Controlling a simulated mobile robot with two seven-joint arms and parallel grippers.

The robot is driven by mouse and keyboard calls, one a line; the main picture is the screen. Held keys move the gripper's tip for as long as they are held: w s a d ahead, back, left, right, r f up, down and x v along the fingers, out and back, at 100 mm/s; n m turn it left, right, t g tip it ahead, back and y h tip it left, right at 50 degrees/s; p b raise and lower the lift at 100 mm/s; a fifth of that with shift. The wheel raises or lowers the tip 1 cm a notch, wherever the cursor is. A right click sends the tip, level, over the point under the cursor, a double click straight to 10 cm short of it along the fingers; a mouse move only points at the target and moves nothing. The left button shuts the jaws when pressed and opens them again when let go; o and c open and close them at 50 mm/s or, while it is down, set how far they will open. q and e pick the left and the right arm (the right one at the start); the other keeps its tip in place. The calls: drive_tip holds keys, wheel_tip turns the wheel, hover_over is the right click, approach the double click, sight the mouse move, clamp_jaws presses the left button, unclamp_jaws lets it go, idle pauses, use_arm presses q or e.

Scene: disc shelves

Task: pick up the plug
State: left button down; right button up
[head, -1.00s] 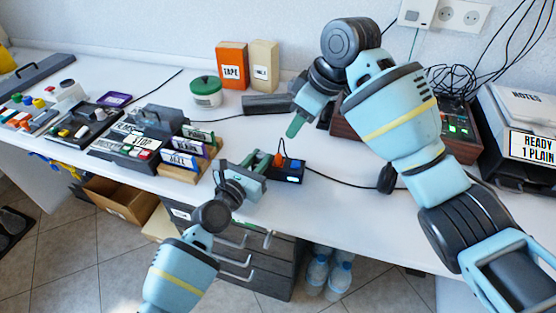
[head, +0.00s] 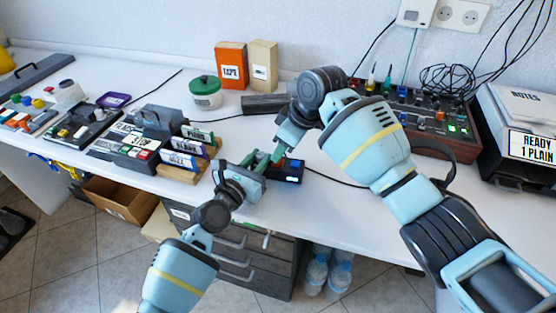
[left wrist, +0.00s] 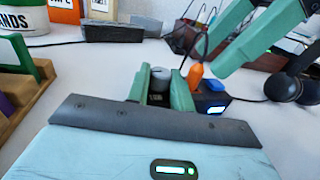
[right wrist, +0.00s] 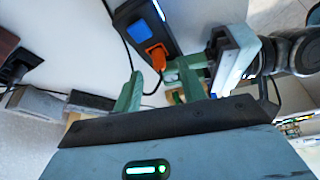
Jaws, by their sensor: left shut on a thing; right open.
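The orange plug (left wrist: 194,75) stands in a black power strip (right wrist: 175,30) beside a blue switch (right wrist: 139,33). It also shows in the right wrist view (right wrist: 157,54), and my right fingers mostly hide it in the head view. My left gripper (head: 262,161) is shut on a small grey-topped dark piece (left wrist: 160,76) at the strip's near end; I cannot tell whether this piece is part of the strip. My right gripper (head: 280,150) is open, its fingertips just above the plug and close to the left fingers.
A control panel (head: 432,128) with coiled cables stands behind at right. A dark grey block (head: 264,103) lies behind the grippers. A wooden rack of labelled cards (head: 186,172) stands to the left.

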drive_tip(key=shift+x, duration=1.2)
clamp_jaws()
drive_tip(key=shift+r, duration=0.15)
wheel_tip(320, 180, up, 10)
use_arm(q)
drive_tip(key=c, duration=1.1)
unclamp_jaws()
drive_tip(key=shift+c, duration=0.2)
